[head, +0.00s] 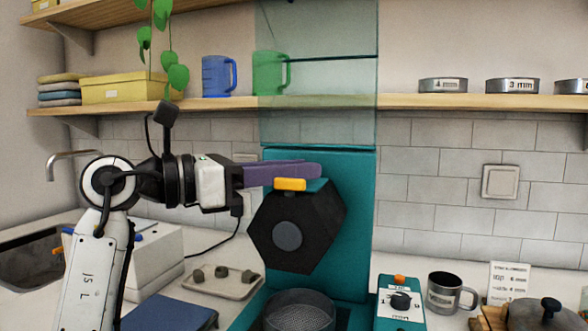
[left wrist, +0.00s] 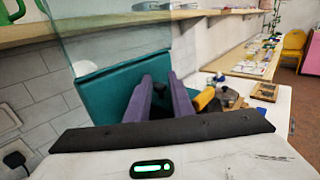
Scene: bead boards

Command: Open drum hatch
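The drum (head: 312,228) is a dark hexagonal body with a round grey hub, mounted in front of a teal upright panel (head: 352,170). An orange tab (head: 290,184), which looks like the hatch handle, sits at its upper edge; it also shows in the left wrist view (left wrist: 204,98). The hatch looks closed. My left gripper (head: 318,171) has purple fingers and reaches in from the left just above and behind the tab. In the left wrist view its fingers (left wrist: 160,80) are apart, and the tab lies outside them, right of the right finger. Contact cannot be told.
A clear shield (head: 318,110) rises above the drum. A round mesh bowl (head: 299,312) stands below it. A control box (head: 400,302) with a dial, a steel mug (head: 450,293) and a lidded pot (head: 530,314) stand at right. A small tray (head: 222,281) lies at left.

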